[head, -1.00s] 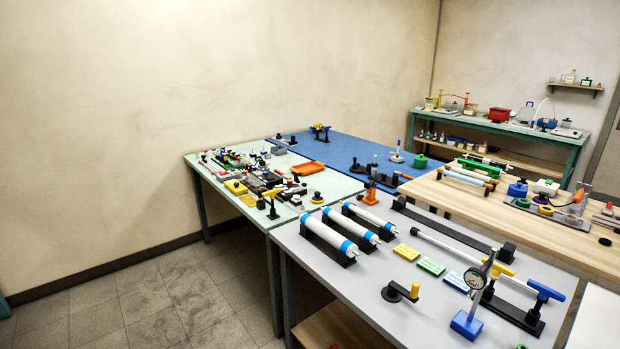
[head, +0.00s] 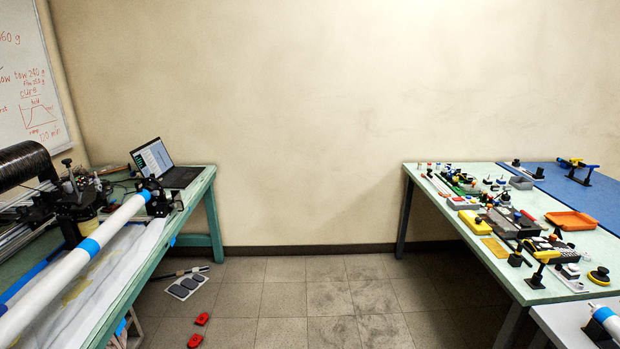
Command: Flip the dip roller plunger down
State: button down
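On the left table a winding machine stands with a black tow spool (head: 24,164) and a dark carriage (head: 72,203) beside a long white tube with blue bands (head: 70,264). A small upright lever with a dark knob (head: 70,171) rises from the carriage. It may be the dip roller plunger, but it is too small to tell. The lever stands near vertical, with a slight tilt. My gripper is not in view.
A laptop (head: 163,163) sits on the far end of the left table (head: 200,190). The right table (head: 425,178) holds many small tools. Tiled floor (head: 330,285) lies between the tables.

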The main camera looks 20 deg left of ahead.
aim_at(67, 161)
jog(key=i+j+u, duration=0.1)
jog(key=i+u, duration=0.3)
jog(key=i, duration=0.45)
jog(key=i+l+u, duration=0.2)
jog(key=i+u, duration=0.25)
jog(key=i, duration=0.4)
jog(key=i+j+u, duration=0.25)
jog(key=i, duration=0.45)
jog(key=i+u, duration=0.3)
jog(key=i, duration=0.35)
